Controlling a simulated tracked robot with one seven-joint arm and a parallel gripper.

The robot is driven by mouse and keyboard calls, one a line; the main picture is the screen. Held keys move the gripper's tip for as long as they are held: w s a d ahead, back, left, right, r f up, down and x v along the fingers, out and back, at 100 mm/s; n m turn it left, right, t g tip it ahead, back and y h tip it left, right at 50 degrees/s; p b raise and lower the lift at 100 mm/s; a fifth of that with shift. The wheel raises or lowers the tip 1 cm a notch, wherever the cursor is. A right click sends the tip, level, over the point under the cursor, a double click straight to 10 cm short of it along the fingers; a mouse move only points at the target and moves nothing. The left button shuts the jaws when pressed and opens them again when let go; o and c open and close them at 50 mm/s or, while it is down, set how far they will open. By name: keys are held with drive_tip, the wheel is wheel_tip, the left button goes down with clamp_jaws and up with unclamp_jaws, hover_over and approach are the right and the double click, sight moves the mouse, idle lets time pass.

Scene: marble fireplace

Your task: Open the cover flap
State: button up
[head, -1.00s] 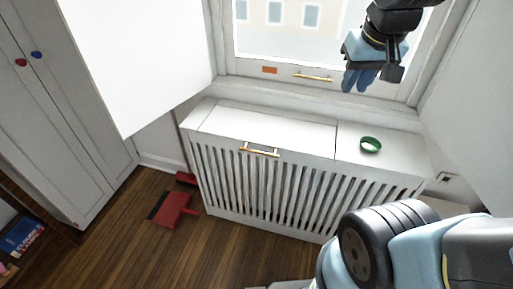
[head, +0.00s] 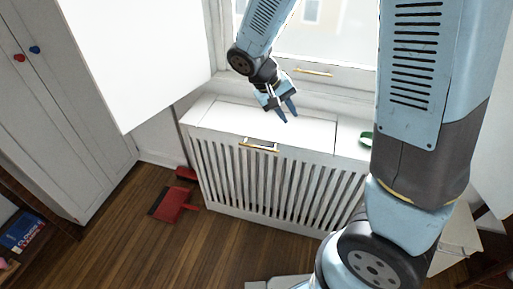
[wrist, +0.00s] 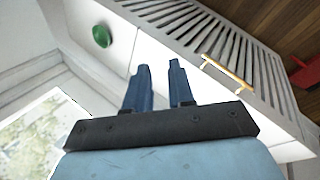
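The cover flap (head: 230,121) is the white panel on top of the slatted radiator cover, and it lies flat and closed. A gold bar handle (head: 259,146) is at its front edge. In the wrist view the flap (wrist: 222,102) is beyond my fingers, with the handle (wrist: 227,74) up and to the right of them. My gripper (head: 290,117) is above the flap, to the right of the handle and apart from it. Its two blue fingers (wrist: 162,80) have a gap between them and hold nothing.
Behind is a window with a gold handle (head: 313,72). A white panel (head: 140,55) juts out at the left. A red dustpan (head: 172,205) lies on the wooden floor.

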drive_tip(key=w+a+f+n+t+h, duration=0.2)
drive_tip(key=a+f+n+t+h, duration=0.15)
drive_tip(key=a+f, duration=0.7)
drive_tip(key=n+t+h, duration=0.2)
drive_tip(key=n+t, duration=0.2)
drive_tip(key=t, duration=0.4)
approach(257, 147)
drive_tip(key=x, duration=1)
drive_tip(key=shift+w+f, duration=0.25)
drive_tip(key=shift+w, duration=0.05)
drive_tip(key=shift+g+y, duration=0.25)
clamp_jaws()
drive_tip(key=shift+f, duration=0.1)
